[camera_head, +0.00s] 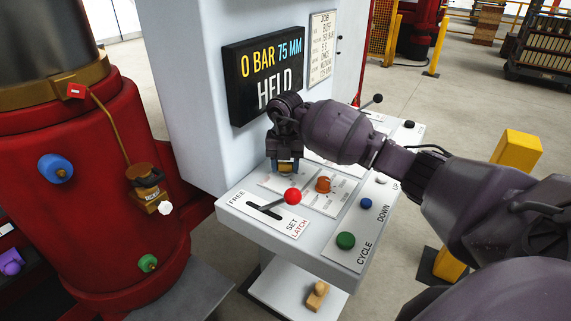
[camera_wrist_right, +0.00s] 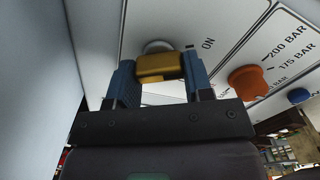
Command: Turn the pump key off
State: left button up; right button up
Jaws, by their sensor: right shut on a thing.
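The pump key (camera_wrist_right: 158,66) is a yellow-gold block on a pale round base in the panel, next to an "ON" label in the right wrist view. My right gripper (camera_wrist_right: 160,85) has its two blue-grey fingers on either side of the key and is shut on it. In the head view my right gripper (camera_head: 285,166) points down at the console, with the key (camera_head: 286,168) showing only partly between the fingers. The key's exact turn angle is hard to tell. My left gripper is not in view.
The white console (camera_head: 250,214) carries a red-knobbed lever (camera_head: 292,196), an orange pressure knob (camera_head: 323,184), a green button (camera_head: 345,240) and a blue button (camera_head: 366,203). The display (camera_head: 265,72) reads "0 BAR 75 MM HELD". A red cylinder machine (camera_head: 90,190) stands left; a yellow post (camera_head: 516,150) stands right.

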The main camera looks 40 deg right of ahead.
jog(key=m+p, duration=0.1)
jog(key=m, duration=0.1)
jog(key=m+p, duration=0.2)
jog(key=shift+r, duration=0.3)
jog(key=m+p, duration=0.2)
jog(key=shift+w+a+m, duration=0.1)
jog(key=shift+m, duration=0.3)
jog(key=shift+f+m+p, duration=0.1)
jog(key=shift+m+p, duration=0.55)
jog(key=shift+m, duration=0.55)
jog(key=shift+w+m, duration=0.1)
jog(key=shift+m, duration=0.2)
jog(key=shift+f+m+p, duration=0.1)
jog(key=shift+m+p, duration=0.5)
jog(key=shift+m, duration=0.2)
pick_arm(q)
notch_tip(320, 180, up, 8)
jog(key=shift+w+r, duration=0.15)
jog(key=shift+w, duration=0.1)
pick_arm(e)
jog(key=shift+m, duration=0.3)
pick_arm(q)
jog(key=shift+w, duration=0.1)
pick_arm(e)
jog(key=o, duration=0.9)
